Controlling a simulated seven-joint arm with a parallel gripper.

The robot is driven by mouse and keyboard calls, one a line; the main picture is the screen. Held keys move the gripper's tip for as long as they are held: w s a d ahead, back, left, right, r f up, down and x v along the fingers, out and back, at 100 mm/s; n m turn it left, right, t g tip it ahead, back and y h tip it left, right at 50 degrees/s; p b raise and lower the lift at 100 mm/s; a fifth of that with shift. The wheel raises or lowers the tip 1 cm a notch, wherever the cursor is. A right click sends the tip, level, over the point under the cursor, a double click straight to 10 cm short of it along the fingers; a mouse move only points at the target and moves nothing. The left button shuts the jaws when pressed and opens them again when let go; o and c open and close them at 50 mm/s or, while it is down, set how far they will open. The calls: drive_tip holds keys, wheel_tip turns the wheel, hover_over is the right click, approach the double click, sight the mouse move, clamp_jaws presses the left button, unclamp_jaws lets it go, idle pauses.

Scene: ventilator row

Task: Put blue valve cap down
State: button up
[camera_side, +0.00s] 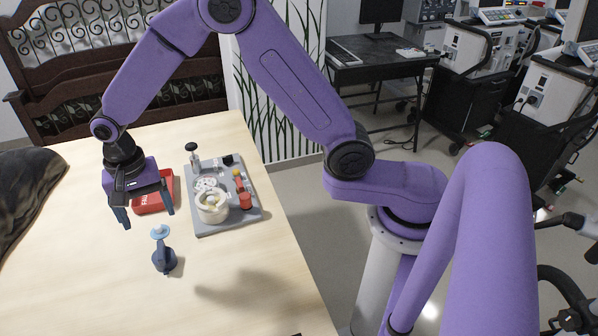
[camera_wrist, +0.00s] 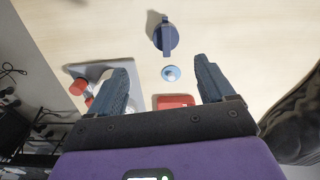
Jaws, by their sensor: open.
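The blue valve cap looks to be the dark blue round piece with a raised grip (camera_side: 164,260). It rests on the wooden table, and the wrist view shows it ahead of my fingers (camera_wrist: 165,38). A small light blue disc with a pale edge (camera_side: 160,231) is close beside it; whether they touch is unclear. The disc lies nearer my fingers in the wrist view (camera_wrist: 171,73). My gripper (camera_side: 146,211) is open and empty above the table, behind both pieces in the side view. Its spread fingers also show in the wrist view (camera_wrist: 161,70).
A grey tray (camera_side: 210,229) holds a cream ring-shaped part, red pieces and dark knobs. A red pack with white lettering (camera_side: 154,204) lies beside it, under my gripper. A dark cloth (camera_side: 25,190) covers the table's left edge. The front of the table (camera_side: 110,300) is clear.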

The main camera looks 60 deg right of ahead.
drive_tip(key=s+d+r+n, duration=0.2)
drive_tip(key=s+d+n, duration=0.3)
drive_tip(key=s, duration=0.5)
drive_tip(key=s+d+r+n, duration=0.3)
drive_tip(key=s+d+n, duration=0.3)
drive_tip(key=s+n, duration=0.2)
drive_tip(key=s+d+r+n, duration=0.3)
drive_tip(key=s+d+n, duration=0.2)
drive_tip(key=s, duration=0.7)
drive_tip(key=shift+s+d+n, duration=0.15)
drive_tip(key=shift+d+n, duration=0.1)
drive_tip(key=shift+n, duration=0.85)
